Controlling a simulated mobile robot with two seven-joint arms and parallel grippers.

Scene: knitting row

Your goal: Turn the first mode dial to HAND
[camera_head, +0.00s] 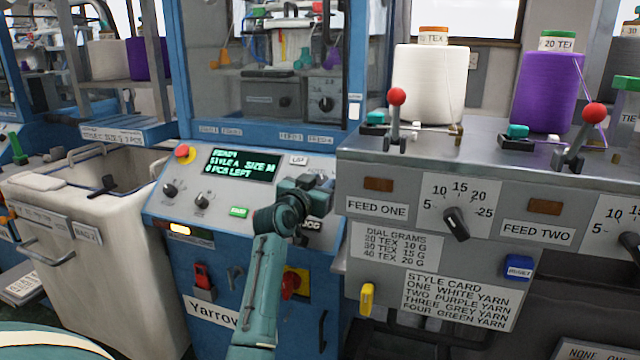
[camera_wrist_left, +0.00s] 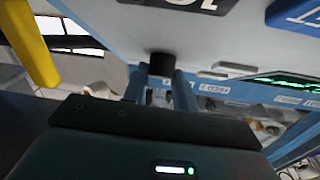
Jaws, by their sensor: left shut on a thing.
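My left gripper (camera_head: 302,198) is at the right part of the sloped control panel (camera_head: 245,205) of the middle blue machine. In the left wrist view its two fingers (camera_wrist_left: 161,84) stand on either side of a small dark knob (camera_wrist_left: 160,65), shut on it. This knob appears to be the mode dial; my gripper covers it in the head view. I cannot read a HAND mark or tell where the dial points. My right gripper is not in view.
The panel has a green text screen (camera_head: 242,166), a red button (camera_head: 185,153) and two black knobs (camera_head: 170,190) at its left. The grey feed unit (camera_head: 395,190) with yarn cones and red-ball levers stands close on the right. A cream bin (camera_head: 95,255) stands left.

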